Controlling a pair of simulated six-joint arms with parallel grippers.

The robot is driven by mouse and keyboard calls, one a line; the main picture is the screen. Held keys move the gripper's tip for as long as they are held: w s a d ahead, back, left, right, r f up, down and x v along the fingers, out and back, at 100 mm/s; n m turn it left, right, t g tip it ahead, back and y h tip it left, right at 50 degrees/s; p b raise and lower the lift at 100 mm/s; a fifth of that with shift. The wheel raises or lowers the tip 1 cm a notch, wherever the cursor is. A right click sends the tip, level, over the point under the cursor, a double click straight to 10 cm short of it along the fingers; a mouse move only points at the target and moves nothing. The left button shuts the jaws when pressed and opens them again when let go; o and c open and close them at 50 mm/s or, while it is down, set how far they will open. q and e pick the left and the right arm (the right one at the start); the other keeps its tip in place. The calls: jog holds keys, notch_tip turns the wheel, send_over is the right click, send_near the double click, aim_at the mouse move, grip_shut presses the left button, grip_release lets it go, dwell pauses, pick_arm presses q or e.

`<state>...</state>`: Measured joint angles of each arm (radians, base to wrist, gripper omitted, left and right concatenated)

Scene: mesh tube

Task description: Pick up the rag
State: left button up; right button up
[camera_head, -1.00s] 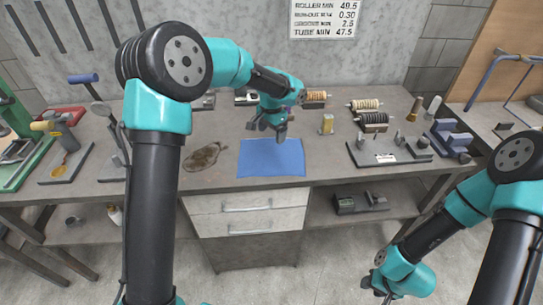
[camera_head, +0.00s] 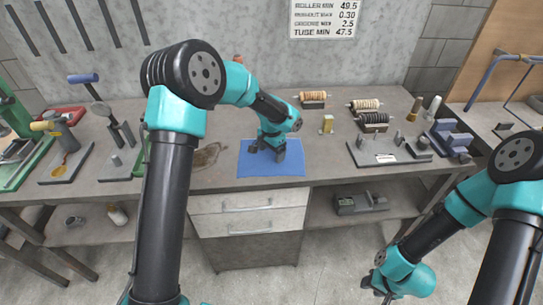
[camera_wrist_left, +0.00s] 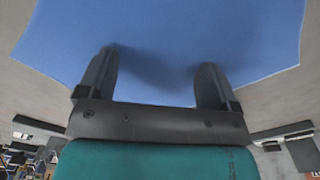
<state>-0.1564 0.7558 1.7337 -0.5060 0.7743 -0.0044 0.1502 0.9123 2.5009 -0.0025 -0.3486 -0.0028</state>
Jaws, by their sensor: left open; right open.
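A flat blue cloth (camera_head: 271,166), which may be the rag, lies on the workbench near its front edge. It fills much of the left wrist view (camera_wrist_left: 165,25). A dark brownish, irregular patch (camera_head: 207,156) lies left of it; I cannot tell whether it is cloth or a stain. My left gripper (camera_head: 267,153) is open and low over the back part of the blue cloth. Its two fingers show apart in the left wrist view (camera_wrist_left: 158,65); contact is unclear. My right gripper (camera_head: 376,288) is open, low in front of the bench, away from the cloth.
Wound rollers (camera_head: 365,104) stand at the bench's back right. Tools and a red tray (camera_head: 66,114) are on the left. The bench just right of the cloth is clear.

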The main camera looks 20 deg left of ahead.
pick_arm(q)
jog(key=shift+s+f, duration=0.1)
jog(key=shift+f, duration=0.05)
jog(key=c, duration=1.4)
jog(key=shift+c, duration=0.8)
notch_tip(320, 180, up, 12)
jog(key=shift+r, duration=0.15)
grip_shut()
notch_tip(320, 180, up, 9)
